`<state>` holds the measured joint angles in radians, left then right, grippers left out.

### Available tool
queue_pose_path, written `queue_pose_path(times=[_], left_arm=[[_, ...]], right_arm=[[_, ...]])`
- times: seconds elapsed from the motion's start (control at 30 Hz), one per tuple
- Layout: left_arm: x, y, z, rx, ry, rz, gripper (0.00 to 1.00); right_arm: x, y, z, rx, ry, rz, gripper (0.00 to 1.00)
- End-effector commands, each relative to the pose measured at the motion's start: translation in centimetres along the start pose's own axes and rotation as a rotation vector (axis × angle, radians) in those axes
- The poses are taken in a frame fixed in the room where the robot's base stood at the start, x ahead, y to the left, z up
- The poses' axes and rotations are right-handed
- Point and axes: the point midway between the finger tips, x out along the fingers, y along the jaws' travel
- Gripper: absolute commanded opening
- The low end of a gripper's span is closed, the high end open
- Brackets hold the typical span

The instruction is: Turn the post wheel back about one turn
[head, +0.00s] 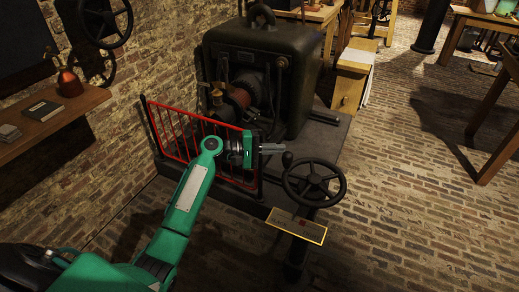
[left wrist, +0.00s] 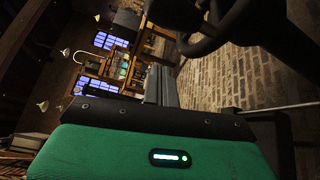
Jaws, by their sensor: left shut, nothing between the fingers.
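The post wheel (head: 314,181) is a black spoked handwheel on a dark post, right of the machine's front corner in the head view. A knob stands up at its far left rim. Part of a dark wheel rim (left wrist: 235,22) shows close up at the top right of the left wrist view. My left gripper (head: 284,149) is shut and empty, just above and left of the wheel's far rim, with its fingers pointing right. Whether it touches the knob or rim is unclear. The shut fingers also show in the left wrist view (left wrist: 160,86). My right gripper is out of view.
A yellow-edged plate (head: 297,227) sits below the wheel. A red railing (head: 188,110) and a large dark machine (head: 295,75) stand behind my left arm. Another wheel (head: 130,22) hangs at the left wall, above a shelf (head: 75,112).

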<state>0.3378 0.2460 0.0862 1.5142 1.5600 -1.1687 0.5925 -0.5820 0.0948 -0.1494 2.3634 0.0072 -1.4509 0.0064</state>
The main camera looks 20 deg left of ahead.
Motion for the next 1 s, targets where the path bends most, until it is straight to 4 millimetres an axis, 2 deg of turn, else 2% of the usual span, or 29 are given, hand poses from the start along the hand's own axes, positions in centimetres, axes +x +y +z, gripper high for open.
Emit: queue_pose_path(times=[0.07,0.2,0.4,0.7,1.0], left_arm=[[1.9,0.1,0.1,0.000,-0.002,0.001,0.00],[1.0,0.0,1.9,0.000,0.000,-0.002,0.00],[0.4,-0.1,3.5,-0.001,0.001,-0.002,0.00],[0.3,-0.1,3.8,0.000,0.001,-0.002,0.00],[0.7,0.0,4.0,-0.002,0.008,0.000,0.00]], right_arm=[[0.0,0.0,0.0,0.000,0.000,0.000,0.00],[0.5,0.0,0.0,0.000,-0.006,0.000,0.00],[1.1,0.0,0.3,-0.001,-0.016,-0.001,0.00],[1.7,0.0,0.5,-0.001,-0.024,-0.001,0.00],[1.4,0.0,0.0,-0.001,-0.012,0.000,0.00]])
